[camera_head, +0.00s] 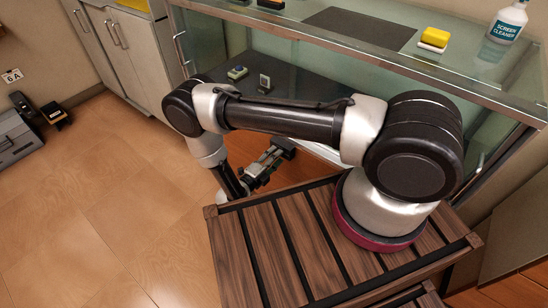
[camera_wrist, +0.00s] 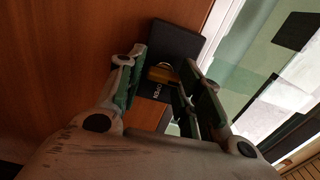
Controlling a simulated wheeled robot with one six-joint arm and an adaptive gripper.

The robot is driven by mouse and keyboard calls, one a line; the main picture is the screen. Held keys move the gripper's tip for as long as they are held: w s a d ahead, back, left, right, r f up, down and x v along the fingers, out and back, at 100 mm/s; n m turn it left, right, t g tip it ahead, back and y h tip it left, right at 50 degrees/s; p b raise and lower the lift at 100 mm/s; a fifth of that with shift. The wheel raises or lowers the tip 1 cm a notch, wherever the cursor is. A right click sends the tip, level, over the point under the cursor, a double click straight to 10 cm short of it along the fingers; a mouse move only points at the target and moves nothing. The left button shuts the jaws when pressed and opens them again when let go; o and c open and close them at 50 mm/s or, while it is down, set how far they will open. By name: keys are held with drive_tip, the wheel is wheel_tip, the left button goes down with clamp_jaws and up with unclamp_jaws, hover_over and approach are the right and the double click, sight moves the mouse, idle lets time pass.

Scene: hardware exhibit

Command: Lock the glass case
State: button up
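The glass case (camera_head: 460,80) has a metal frame and a glass top. It runs across the upper part of the head view. In the wrist view, a small yellow part (camera_wrist: 162,73), perhaps a lock knob, shows in front of a black plate (camera_wrist: 176,42) on a brown wooden panel (camera_wrist: 75,55). In the head view, my gripper (camera_head: 268,162) is low at the case front, partly hidden by my arm.
A screen cleaner bottle (camera_head: 508,22) and a yellow sponge (camera_head: 434,38) stand on the case top. Small exhibits (camera_head: 264,82) sit inside on a dark surface. White cabinets (camera_head: 128,45) stand at left. A grey device (camera_head: 15,140) lies far left.

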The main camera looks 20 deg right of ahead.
drive_tip(key=shift+w+a+r, duration=0.1)
drive_tip(key=shift+r, duration=0.15)
drive_tip(key=v, duration=1.2)
drive_tip(key=shift+f, duration=0.15)
drive_tip(key=shift+w+d, duration=0.1)
drive_tip(key=shift+d, duration=0.25)
drive_tip(key=c, duration=0.5)
drive_tip(key=shift+w+d+r+m+g, duration=0.15)
drive_tip(key=shift+d+m+g, duration=0.1)
drive_tip(key=shift+d, duration=0.1)
drive_tip(key=shift+w+d+r+m+g, duration=0.15)
drive_tip(key=shift+w+d+m, duration=0.1)
drive_tip(key=shift+d, duration=0.15)
drive_tip(key=w+d+m, duration=0.1)
drive_tip(key=d+m, duration=0.1)
drive_tip(key=m, duration=0.5)
drive_tip(key=w+d+m, duration=0.2)
drive_tip(key=d+m, duration=0.1)
drive_tip(key=m, duration=0.4)
drive_tip(key=w+d+m, duration=0.2)
drive_tip(key=d+m, duration=0.1)
drive_tip(key=m, duration=0.4)
drive_tip(key=shift+w+d+r+t, duration=0.1)
drive_tip(key=shift+w+r+t, duration=0.05)
drive_tip(key=shift+r+t, duration=0.2)
clamp_jaws()
